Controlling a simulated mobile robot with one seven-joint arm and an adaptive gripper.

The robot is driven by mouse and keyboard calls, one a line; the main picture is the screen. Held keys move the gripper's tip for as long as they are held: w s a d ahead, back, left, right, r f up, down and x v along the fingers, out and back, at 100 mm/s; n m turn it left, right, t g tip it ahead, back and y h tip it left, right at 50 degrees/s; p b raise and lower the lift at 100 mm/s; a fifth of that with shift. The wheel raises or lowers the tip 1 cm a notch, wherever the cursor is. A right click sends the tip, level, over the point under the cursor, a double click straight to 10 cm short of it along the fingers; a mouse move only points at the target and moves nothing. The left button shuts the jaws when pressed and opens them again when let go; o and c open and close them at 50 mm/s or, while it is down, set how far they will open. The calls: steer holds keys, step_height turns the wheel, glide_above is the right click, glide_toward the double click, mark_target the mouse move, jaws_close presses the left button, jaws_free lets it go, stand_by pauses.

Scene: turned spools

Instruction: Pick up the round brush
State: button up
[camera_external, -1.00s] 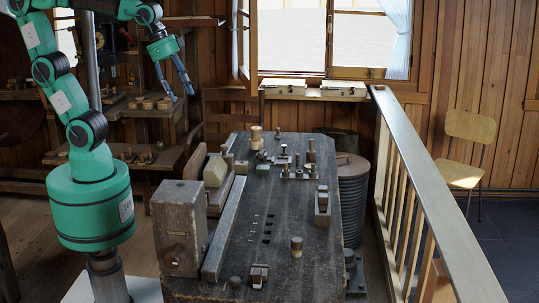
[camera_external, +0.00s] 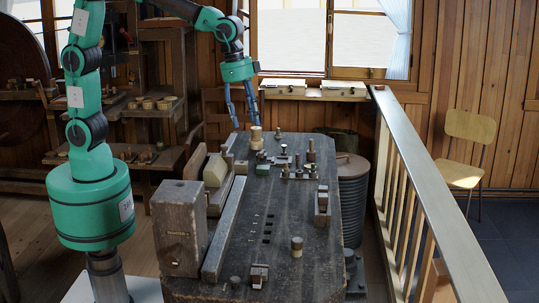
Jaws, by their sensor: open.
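My gripper (camera_external: 246,124) hangs from the arm at the far end of the dark workbench (camera_external: 232,215), with its two blue fingers apart and nothing seen between them. Its tips are just above and left of a pale turned piece (camera_external: 256,138) in the picture; I cannot tell whether they touch it. A short round piece with a pale top and darker lower part (camera_external: 297,247) stands near the bench's front right. Which of the small round things is the round brush is too small to tell.
Several small pieces stand on a low rack (camera_external: 298,175) at the far right of the bench. A wooden block (camera_external: 322,204) stands at the right edge, and a large wooden box (camera_external: 180,228) at the front left. A railing (camera_external: 425,180) runs along the right.

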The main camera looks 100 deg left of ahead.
steer(key=w+d+f+g, duration=0.1)
steer(key=w+d+f, duration=0.5)
steer(key=w+f, duration=0.4)
steer(key=m+g, duration=0.1)
steer(key=m, duration=0.1)
glide_above(297, 240)
step_height(297, 240, down, 14)
steer(key=shift+f, duration=0.1)
steer(key=shift+f+b, duration=0.45)
steer(key=shift+f, duration=3.75)
steer(key=shift+f, duration=0.1)
steer(key=shift+a+f+b, duration=0.1)
steer(key=shift+f+b, duration=0.4)
steer(key=shift+f, duration=2)
